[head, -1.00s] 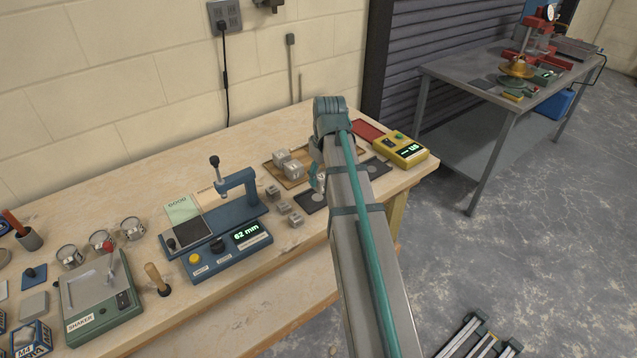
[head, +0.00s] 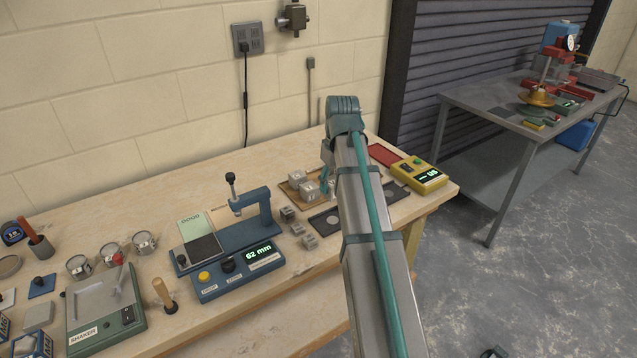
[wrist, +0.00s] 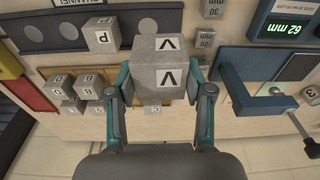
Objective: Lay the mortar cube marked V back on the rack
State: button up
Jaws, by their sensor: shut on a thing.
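The grey mortar cube marked V (wrist: 158,50) is held between the two teal fingers of my gripper (wrist: 160,84), with a V showing on two faces. In the head view my gripper (head: 327,178) is close to the wooden rack (head: 287,188) on the bench, and my arm hides part of it. Another cube shows partly beneath the held one. I cannot tell whether the held cube touches anything.
A blue measuring device (head: 235,260) reading 62 mm stands left of the rack, with small grey blocks (head: 297,228) between. A dark plate (head: 325,219) lies in front. A yellow meter (head: 419,176) and a red tray (head: 383,154) are to the right.

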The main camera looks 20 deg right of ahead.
jog(key=w+d, duration=0.3)
jog(key=w, duration=1.1)
jog(key=w+d+f+p, duration=0.1)
jog(key=w+f, duration=0.1)
jog(key=w, duration=0.1)
jog(key=w+f+p, duration=0.1)
jog(key=w+f, duration=0.2)
jog(key=w+d+f+p, duration=0.1)
jog(key=w+f, duration=0.2)
jog(key=w, duration=0.1)
jog(key=shift+d+p, duration=0.3)
jog(key=shift+w+d+f, duration=0.1)
jog(key=shift+w+f, duration=0.4)
jog(key=shift+f, duration=0.05)
jog(key=shift+f+p, duration=0.45)
jog(key=shift+f, duration=1.2)
jog(key=shift+f, duration=0.2)
jog(key=o, duration=1.4)
jog(key=shift+r, duration=0.15)
